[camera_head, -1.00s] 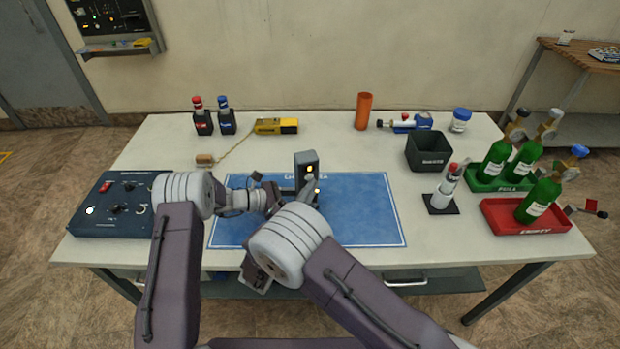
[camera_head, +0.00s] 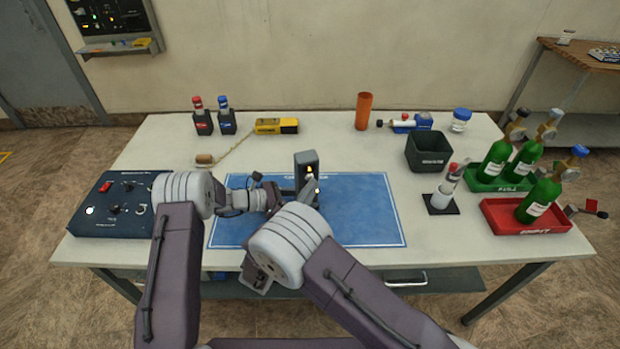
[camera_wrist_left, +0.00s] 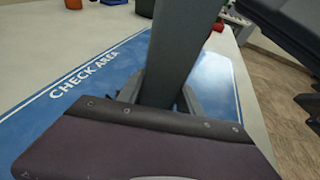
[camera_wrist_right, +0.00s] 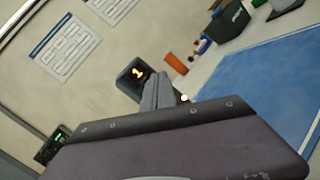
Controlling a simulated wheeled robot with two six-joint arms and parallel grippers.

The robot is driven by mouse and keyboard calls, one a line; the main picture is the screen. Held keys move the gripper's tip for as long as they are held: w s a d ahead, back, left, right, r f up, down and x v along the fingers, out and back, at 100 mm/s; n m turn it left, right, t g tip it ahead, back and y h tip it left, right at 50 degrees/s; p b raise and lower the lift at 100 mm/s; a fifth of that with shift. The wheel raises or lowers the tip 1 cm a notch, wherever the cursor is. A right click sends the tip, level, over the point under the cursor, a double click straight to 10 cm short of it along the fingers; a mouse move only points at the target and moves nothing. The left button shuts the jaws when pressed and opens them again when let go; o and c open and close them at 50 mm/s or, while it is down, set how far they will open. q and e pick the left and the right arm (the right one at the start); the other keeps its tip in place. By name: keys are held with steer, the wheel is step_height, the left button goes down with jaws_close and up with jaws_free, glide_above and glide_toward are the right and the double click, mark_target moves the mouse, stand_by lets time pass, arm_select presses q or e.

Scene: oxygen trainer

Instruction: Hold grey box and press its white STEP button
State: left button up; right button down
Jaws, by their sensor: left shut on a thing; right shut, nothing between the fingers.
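The grey box (camera_head: 306,160) stands upright over the blue check-area mat (camera_head: 365,212). My left gripper (camera_head: 288,193) is shut on its lower part; in the left wrist view the box's grey side (camera_wrist_left: 182,45) rises between the fingers. My right gripper (camera_wrist_right: 160,84) is shut and empty, at the box's front face. In the right wrist view the box (camera_wrist_right: 127,80) shows a lit orange digit, and a small white lit button (camera_wrist_right: 184,98) shows just right of my fingertips. I cannot tell whether the fingertips touch the box; they hide part of its face.
A dark control panel (camera_head: 113,222) lies at the table's left. A black bin (camera_head: 428,153), a small bottle on a black base (camera_head: 440,204), and green (camera_head: 485,183) and red (camera_head: 497,222) trays with green bottles are at the right. The mat's right half is clear.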

steer(key=shift+s+d, duration=0.15)
steer(key=shift+s, duration=0.3)
steer(key=shift+s+d, duration=0.25)
steer(key=shift+s, duration=0.55)
steer(key=shift+s+d, duration=0.25)
steer(key=shift+s, duration=0.55)
steer(key=shift+s+d, duration=0.25)
steer(key=shift+s, duration=0.55)
stand_by(0.7)
steer(key=s, duration=0.2)
steer(key=s+d, duration=0.1)
steer(key=shift+s, duration=0.35)
steer(key=shift+w, duration=0.15)
steer(key=w+a, duration=0.2)
steer(key=w, duration=0.6)
steer(key=shift+w+a, duration=0.15)
steer(key=shift+a, duration=0.1)
stand_by(1.5)
